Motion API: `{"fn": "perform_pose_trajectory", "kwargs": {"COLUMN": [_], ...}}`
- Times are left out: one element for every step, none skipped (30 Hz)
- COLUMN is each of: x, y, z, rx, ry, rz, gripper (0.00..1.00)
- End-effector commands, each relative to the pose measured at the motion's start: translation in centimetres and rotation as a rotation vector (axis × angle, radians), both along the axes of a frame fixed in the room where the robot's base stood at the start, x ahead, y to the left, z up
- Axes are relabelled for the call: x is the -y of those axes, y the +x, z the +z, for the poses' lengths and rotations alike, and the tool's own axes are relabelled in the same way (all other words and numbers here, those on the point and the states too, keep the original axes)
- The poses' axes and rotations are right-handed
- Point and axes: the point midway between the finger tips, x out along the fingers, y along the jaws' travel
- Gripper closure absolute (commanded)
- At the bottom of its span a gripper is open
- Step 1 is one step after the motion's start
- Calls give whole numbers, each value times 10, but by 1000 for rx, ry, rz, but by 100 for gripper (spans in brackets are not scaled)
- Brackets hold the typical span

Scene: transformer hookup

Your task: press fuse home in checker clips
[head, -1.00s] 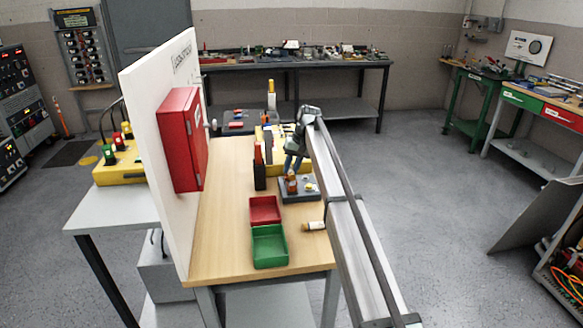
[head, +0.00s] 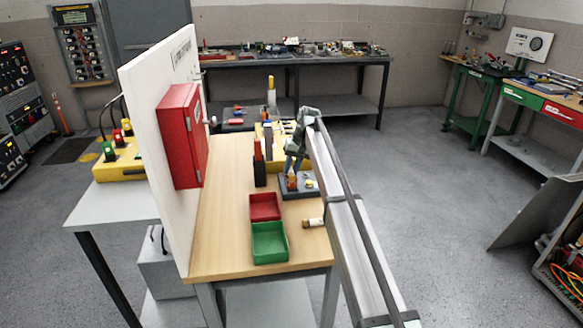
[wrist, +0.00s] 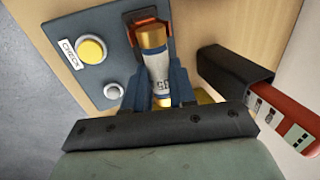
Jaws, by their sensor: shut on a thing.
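The fuse (wrist: 157,68) is a white cylinder with brass end caps, seen in the wrist view between the two blue fingers of my gripper (wrist: 160,90). My gripper is shut on it. The fuse lies along the dark checker (wrist: 100,75), which has a yellow button, a CHECK label and a small round grey lamp. The near end is partly hidden by my gripper, so I cannot tell how deep the fuse sits. In the head view my gripper (head: 292,170) is over the checker (head: 300,193).
A black holder (wrist: 235,78) with a red-handled tool stands right of the fuse in the wrist view. In the head view, red (head: 265,207) and green (head: 269,243) trays and another fuse (head: 313,222) lie nearer. A red box (head: 183,137) hangs on the white panel.

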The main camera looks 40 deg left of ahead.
Motion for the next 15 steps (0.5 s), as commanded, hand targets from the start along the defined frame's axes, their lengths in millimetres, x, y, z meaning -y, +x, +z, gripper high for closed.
{"fn": "perform_pose_trajectory", "kwargs": {"x": [0, 0, 0, 0, 0, 0, 0, 0, 0, 0, 0, 0, 0, 0, 0], "y": [0, 0, 0, 0, 0, 0, 0, 0, 0, 0, 0, 0, 0, 0, 0], "z": [-1, -1, -2, -3, -3, -4, -4, -5, -6, -6, -7, -7, -8, -9, -9], "rx": [0, 0, 0, 0, 0, 0, 0, 0, 0, 0, 0, 0, 0, 0, 0], "ry": [0, 0, 0, 0, 0, 0, 0, 0, 0, 0, 0, 0, 0, 0, 0], "rz": [0, 0, 0, 0, 0, 0, 0, 0, 0, 0, 0, 0, 0, 0, 0], "gripper": [100, 100, 100, 100, 100, 100, 100, 100, 100, 100, 100, 100, 100, 100, 100]}}
